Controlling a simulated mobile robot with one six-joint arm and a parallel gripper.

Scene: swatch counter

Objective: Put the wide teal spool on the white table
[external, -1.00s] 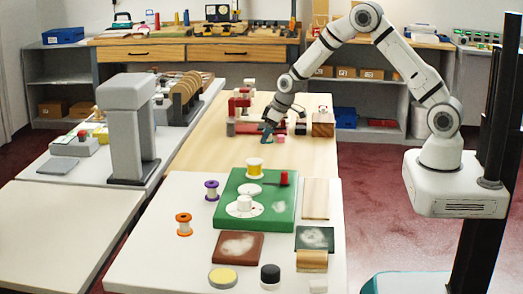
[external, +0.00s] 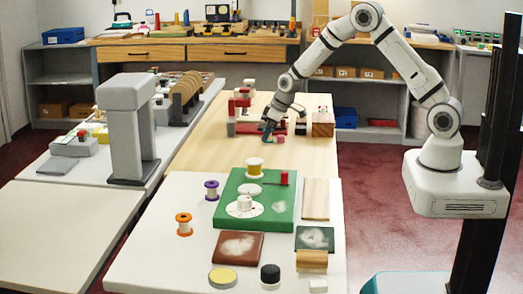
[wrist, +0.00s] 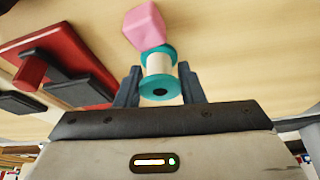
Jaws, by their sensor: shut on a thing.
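The teal spool (wrist: 158,85) has teal flanges and a pale middle. In the wrist view it sits between the two fingers of my gripper (wrist: 157,78), which is shut on it. In the external view my gripper (external: 268,137) is low over the wooden table (external: 200,155), near its middle. The spool is small and mostly hidden there, and I cannot tell whether it touches the wood. The white table (external: 140,250) stands in front, nearer the camera, and carries several things.
A pink block (wrist: 146,26) is close beside the spool in the wrist view. A red and dark item (wrist: 60,65) lies to the left. On the white table are an orange spool (external: 184,225), a purple spool (external: 212,190) and a green board (external: 275,213). Its front left is bare.

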